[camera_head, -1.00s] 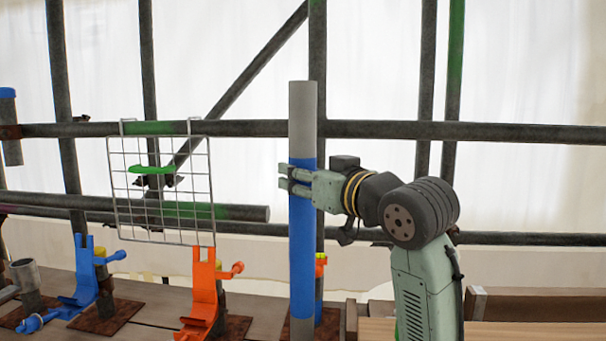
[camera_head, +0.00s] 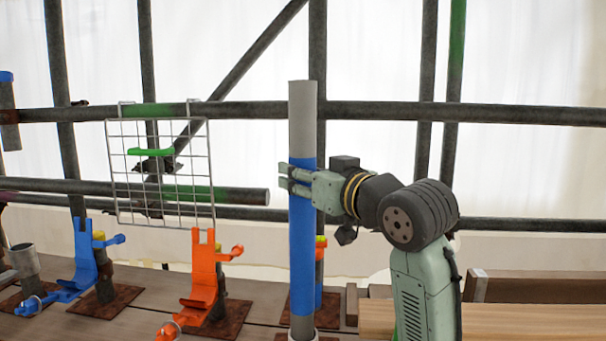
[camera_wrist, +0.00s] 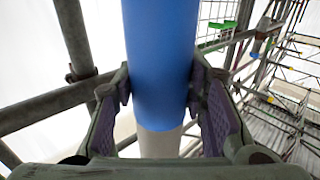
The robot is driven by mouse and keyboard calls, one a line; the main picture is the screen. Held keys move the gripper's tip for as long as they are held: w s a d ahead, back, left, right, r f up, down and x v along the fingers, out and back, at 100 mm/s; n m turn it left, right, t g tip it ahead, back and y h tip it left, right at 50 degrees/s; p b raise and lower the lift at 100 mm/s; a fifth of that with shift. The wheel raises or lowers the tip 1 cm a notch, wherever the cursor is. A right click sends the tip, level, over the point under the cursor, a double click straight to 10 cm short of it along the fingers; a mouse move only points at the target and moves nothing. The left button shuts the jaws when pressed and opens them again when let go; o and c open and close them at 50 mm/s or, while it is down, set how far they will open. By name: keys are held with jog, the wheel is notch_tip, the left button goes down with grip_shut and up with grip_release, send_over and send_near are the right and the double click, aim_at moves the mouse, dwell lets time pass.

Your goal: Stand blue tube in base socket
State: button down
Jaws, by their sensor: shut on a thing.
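The blue tube (camera_head: 302,235) stands upright in the head view, blue in the middle with grey ends. My gripper (camera_head: 296,180) is shut around it at the upper part of the blue band. In the wrist view the tube (camera_wrist: 160,60) runs between both finger pads of my gripper (camera_wrist: 160,105). A pale ring (camera_head: 301,336), which looks like the base socket's rim, shows around the tube's foot at the bottom picture edge. I cannot tell whether the foot is inside it or in front of it; the rest is cut off.
An orange clamp (camera_head: 203,275) and a blue clamp (camera_head: 86,262) stand on rusty plates to the left. A post with an orange and yellow top (camera_head: 320,250) stands close behind the tube. A wire grid (camera_head: 190,215) hangs from dark scaffold pipes (camera_head: 450,112). Planks (camera_head: 530,320) lie at right.

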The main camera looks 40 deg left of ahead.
dwell(0.4)
jog(key=c, duration=1.2)
grip_release()
jog(key=shift+o, duration=1.4)
jog(key=shift+o, duration=0.6)
jog(key=shift+f, duration=0.2)
jog(key=o, duration=0.5)
jog(key=shift+r, duration=0.1)
jog(key=shift+f, duration=0.2)
